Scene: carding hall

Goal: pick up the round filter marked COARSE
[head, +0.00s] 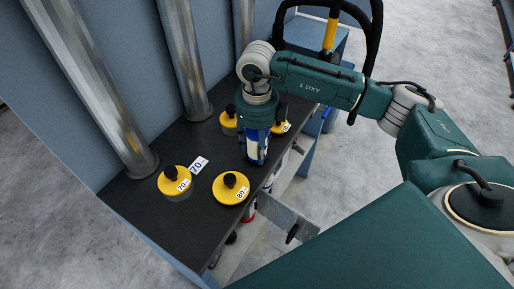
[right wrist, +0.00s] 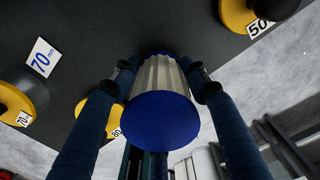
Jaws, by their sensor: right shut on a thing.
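A round filter (right wrist: 160,118) with a pale pleated body and a blue end cap sits between the two fingers of my right gripper (right wrist: 161,72) in the right wrist view. The fingers are shut on its sides. In the head view, a blue and white part of the filter (head: 257,150) shows under my right gripper (head: 258,136), near the right edge of the dark shelf. I cannot tell whether it touches the shelf. No COARSE marking is readable on it. My left gripper is not in view.
Yellow discs with black knobs stand on the dark shelf (head: 140,204): one marked 70 (head: 174,186), one marked 80 (head: 231,193), others behind my gripper. A white 70 tag (head: 198,165) lies there. Metal columns (head: 105,95) rise at left. A grey bracket (head: 290,218) juts out right.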

